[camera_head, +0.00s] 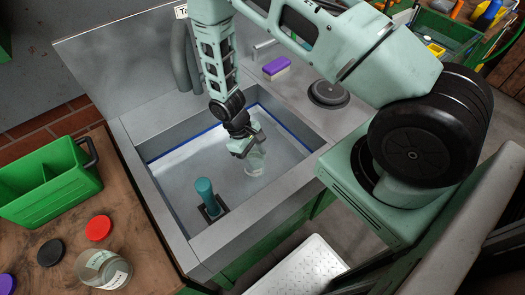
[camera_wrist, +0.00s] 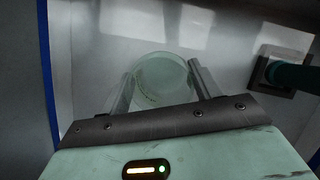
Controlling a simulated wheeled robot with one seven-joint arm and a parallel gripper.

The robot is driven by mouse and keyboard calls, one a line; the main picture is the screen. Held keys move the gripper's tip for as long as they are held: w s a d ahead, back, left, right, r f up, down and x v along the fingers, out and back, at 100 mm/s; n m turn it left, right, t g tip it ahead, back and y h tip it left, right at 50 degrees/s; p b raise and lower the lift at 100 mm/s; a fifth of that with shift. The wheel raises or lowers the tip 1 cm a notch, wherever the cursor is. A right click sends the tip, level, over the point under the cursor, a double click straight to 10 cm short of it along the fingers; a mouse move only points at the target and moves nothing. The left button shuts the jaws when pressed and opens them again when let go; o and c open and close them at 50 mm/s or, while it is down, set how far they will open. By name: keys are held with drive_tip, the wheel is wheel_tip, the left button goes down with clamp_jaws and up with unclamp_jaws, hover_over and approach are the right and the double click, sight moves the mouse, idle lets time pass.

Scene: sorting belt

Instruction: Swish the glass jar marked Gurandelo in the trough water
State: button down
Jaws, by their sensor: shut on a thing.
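My gripper (camera_head: 241,148) reaches down into the grey metal trough (camera_head: 196,243) and is shut on a clear glass jar (camera_head: 254,164). The jar hangs below the fingers, inside the trough near its middle right. In the wrist view the jar (camera_wrist: 160,75) sits between the two fingers of my gripper (camera_wrist: 160,85), seen from above with its round rim facing the camera. Its marking cannot be read. I cannot tell from the frames how deep the jar's base is in the water.
A teal upright post (camera_head: 207,194) stands in the trough left of the jar. A second glass jar (camera_head: 103,268), a red lid (camera_head: 98,228), a black lid (camera_head: 50,252) and a green caddy (camera_head: 48,178) are on the wooden bench. A purple brush (camera_head: 276,67) lies behind the trough.

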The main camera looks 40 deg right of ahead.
drive_tip(key=shift+a, duration=0.8)
drive_tip(key=d, duration=0.8)
drive_tip(key=shift+a, duration=4)
drive_tip(key=d, duration=0.8)
